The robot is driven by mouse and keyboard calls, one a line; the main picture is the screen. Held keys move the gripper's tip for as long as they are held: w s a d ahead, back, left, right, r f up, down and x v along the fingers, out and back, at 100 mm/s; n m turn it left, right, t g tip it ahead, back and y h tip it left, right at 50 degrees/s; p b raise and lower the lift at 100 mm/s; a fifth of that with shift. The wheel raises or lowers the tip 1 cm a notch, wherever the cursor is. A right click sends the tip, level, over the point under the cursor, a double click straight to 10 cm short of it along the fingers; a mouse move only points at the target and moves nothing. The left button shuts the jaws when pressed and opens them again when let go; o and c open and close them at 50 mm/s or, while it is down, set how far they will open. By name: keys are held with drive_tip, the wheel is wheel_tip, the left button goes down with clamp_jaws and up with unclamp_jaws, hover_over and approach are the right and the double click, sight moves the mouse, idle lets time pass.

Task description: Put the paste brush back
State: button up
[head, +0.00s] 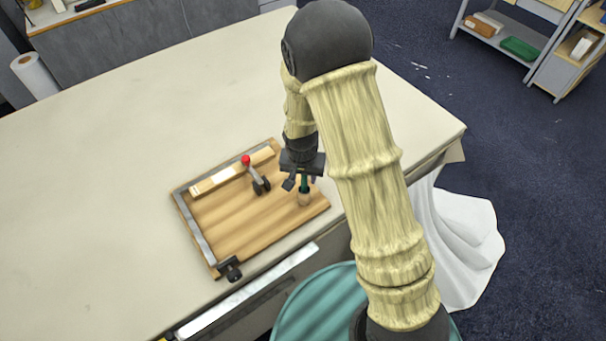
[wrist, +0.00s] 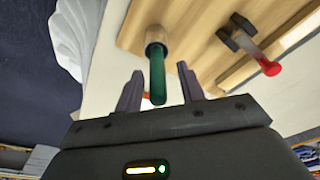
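The paste brush's green handle (head: 304,184) stands upright from a small tan wooden cup-like piece (head: 304,199) near the right end of a wooden board. In the wrist view the green handle (wrist: 157,80) points towards me from the tan piece (wrist: 156,36). I see no bristles, and I cannot tell whether the tan piece is a holder or part of the brush. My gripper (head: 302,182) is above it, pointing down. In the wrist view my gripper (wrist: 160,90) is open, with the handle between its fingers and gaps on both sides.
The wooden board (head: 235,225) has a metal edge, a wooden bar (head: 215,181), a red-knobbed clamp (head: 257,176) left of my gripper, and a black clamp (head: 229,268) at its front corner. The cloth table (head: 90,200) is clear to the left. White cloth (head: 455,235) hangs at right.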

drive_tip(key=shift+d, duration=0.1)
drive_tip(key=shift+d+r, duration=0.1)
drive_tip(key=shift+r, duration=0.3)
wheel_tip(320, 180, up, 11)
drive_tip(key=s+b, duration=0.1)
drive_tip(key=b, duration=0.1)
drive_tip(key=shift+s+a+r, duration=0.2)
drive_tip(key=shift+s, duration=0.2)
drive_tip(key=s+d+r+n, duration=0.2)
drive_tip(key=s+d, duration=0.8)
drive_tip(key=d, duration=0.3)
drive_tip(key=shift+s+d+t, duration=0.4)
idle(0.7)
